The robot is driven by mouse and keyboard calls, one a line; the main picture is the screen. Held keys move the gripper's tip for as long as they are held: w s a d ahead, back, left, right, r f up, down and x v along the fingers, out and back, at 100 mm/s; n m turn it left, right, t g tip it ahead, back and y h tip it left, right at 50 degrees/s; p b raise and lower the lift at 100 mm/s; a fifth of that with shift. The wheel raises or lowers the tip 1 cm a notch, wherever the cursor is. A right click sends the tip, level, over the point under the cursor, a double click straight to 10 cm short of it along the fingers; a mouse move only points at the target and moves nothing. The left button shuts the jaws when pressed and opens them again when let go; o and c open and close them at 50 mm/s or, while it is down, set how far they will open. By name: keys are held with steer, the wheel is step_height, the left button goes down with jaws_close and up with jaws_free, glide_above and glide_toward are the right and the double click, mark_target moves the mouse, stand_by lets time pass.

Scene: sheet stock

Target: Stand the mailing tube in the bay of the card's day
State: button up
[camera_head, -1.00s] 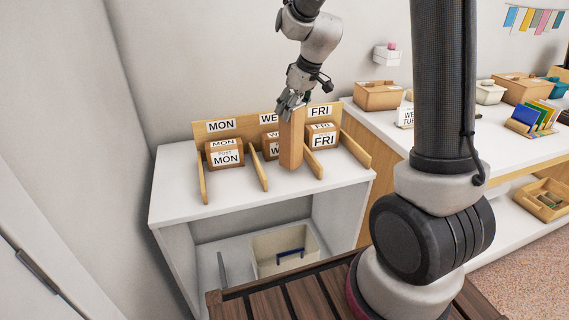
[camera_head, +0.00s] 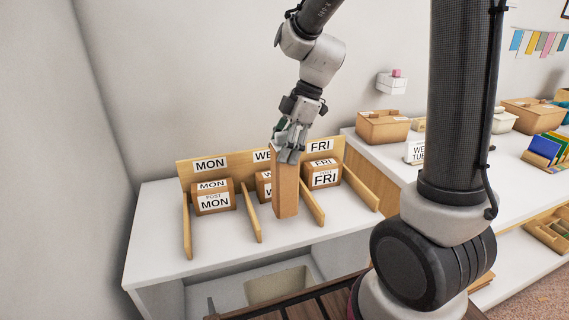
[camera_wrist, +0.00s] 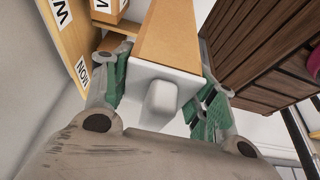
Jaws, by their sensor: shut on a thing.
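The mailing tube (camera_head: 286,187) is a tall brown square-sided box, held upright at its top by my gripper (camera_head: 288,150). In the wrist view, the tube (camera_wrist: 168,38) has a white end (camera_wrist: 160,90) between the green finger pads. The tube stands in front of the middle bay, whose label (camera_head: 262,156) shows only "WE"; it hides part of that bay and its brown box (camera_head: 263,187). I cannot tell if its foot touches the shelf.
The MON bay (camera_head: 187,225) holds a MON box (camera_head: 213,198); the FRI bay holds a FRI box (camera_head: 323,175). Thin wooden dividers (camera_head: 252,213) part the bays. The white shelf top (camera_head: 155,225) is clear at left. A brown box (camera_head: 383,126) stands on the right counter.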

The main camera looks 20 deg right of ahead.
steer(key=shift+f, duration=1.9)
steer(key=o, duration=1.4)
steer(key=v, duration=1.2)
steer(key=s+d+r+m+t+h, duration=0.1)
steer(key=s+d+m+t+h, duration=0.1)
steer(key=s+d+m, duration=0.3)
steer(key=s+d+r+m+t+h, duration=0.1)
steer(key=s+d+m, duration=0.4)
steer(key=s+m, duration=0.8)
steer(key=shift+s+t+h, duration=0.55)
steer(key=shift+t+h, duration=0.15)
steer(key=shift+h, duration=0.1)
